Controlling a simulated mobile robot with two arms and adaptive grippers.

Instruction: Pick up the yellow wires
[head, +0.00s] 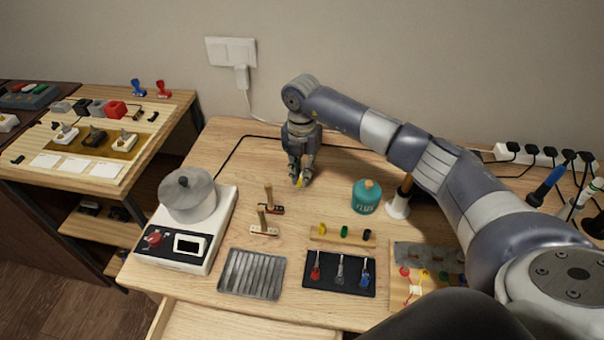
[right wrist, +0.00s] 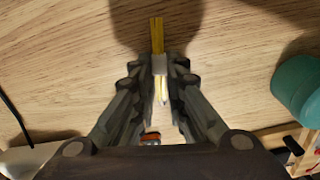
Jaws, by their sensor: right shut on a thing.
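The yellow wires (right wrist: 157,36) show in the right wrist view as a thin yellow strip running between the fingertips, with a pale end below them. In the head view a small bit of yellow (head: 299,183) shows at the fingertips. My right gripper (head: 300,180) is at the back middle of the table, pointing down, and is shut on the yellow wires. It also shows in the right wrist view (right wrist: 160,66). Whether the wires touch the table I cannot tell. My left gripper is not in view.
A green flux bottle (head: 366,197) stands right of the gripper. Two wooden-handled tools (head: 266,222) are in front of it. A solder pot (head: 187,200), a ribbed metal tray (head: 252,274) and a black mat (head: 340,285) are nearer the front. A black cable runs behind.

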